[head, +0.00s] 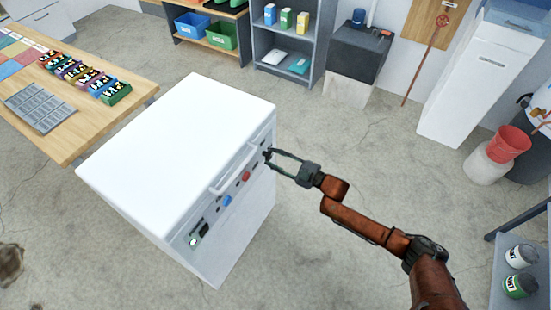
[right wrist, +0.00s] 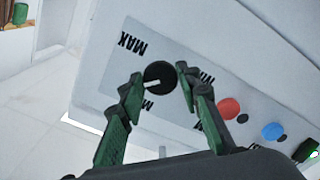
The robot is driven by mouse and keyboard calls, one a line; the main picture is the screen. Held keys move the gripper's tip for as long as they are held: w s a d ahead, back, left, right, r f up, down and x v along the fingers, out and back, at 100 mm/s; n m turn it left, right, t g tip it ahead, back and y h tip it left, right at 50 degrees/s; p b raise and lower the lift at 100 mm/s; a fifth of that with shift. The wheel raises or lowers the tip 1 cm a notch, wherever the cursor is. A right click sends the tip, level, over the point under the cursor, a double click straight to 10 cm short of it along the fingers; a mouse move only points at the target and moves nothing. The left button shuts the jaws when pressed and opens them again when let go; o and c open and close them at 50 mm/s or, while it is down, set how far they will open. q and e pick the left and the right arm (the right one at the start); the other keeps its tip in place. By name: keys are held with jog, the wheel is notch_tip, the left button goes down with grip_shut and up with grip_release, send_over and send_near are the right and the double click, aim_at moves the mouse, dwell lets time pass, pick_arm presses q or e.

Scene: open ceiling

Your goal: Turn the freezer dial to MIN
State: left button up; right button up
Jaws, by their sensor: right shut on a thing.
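The white chest freezer (head: 185,128) stands with its lid closed. Its front panel carries a black round dial (right wrist: 159,76) with a white pointer mark, which points to the left and slightly down in the right wrist view. A grey label plate (right wrist: 112,78) around it reads MAX at upper left and MIN at right; a further word below is partly hidden. My right gripper (head: 269,156) is at the far end of the panel, its green-padded fingers (right wrist: 156,86) shut on the dial from both sides. My left gripper is not in view.
A red knob (right wrist: 229,107) and a blue knob (right wrist: 272,131) sit further along the panel, below the lid handle (head: 234,170). A wooden table (head: 143,89) stands close at left. Floor right of the freezer is clear.

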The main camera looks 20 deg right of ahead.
jog(key=n, duration=0.2)
jog(key=shift+n, duration=1.3)
jog(key=n, duration=0.2)
jog(key=shift+n, duration=1.3)
pick_arm(q)
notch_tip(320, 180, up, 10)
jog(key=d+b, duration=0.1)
jog(key=b, duration=0.3)
pick_arm(e)
jog(key=n, duration=0.8)
jog(key=n+b, duration=0.6)
jog(key=n, duration=0.4)
jog(key=shift+n+b, duration=0.4)
jog(key=shift+n, duration=0.1)
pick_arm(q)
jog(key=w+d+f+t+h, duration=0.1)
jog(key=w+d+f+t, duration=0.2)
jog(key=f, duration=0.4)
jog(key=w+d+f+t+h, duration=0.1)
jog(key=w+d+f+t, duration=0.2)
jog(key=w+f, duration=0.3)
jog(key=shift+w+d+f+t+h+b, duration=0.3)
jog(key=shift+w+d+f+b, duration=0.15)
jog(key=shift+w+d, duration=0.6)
pick_arm(e)
jog(key=shift+r+n, duration=0.15)
jog(key=shift+n, duration=0.55)
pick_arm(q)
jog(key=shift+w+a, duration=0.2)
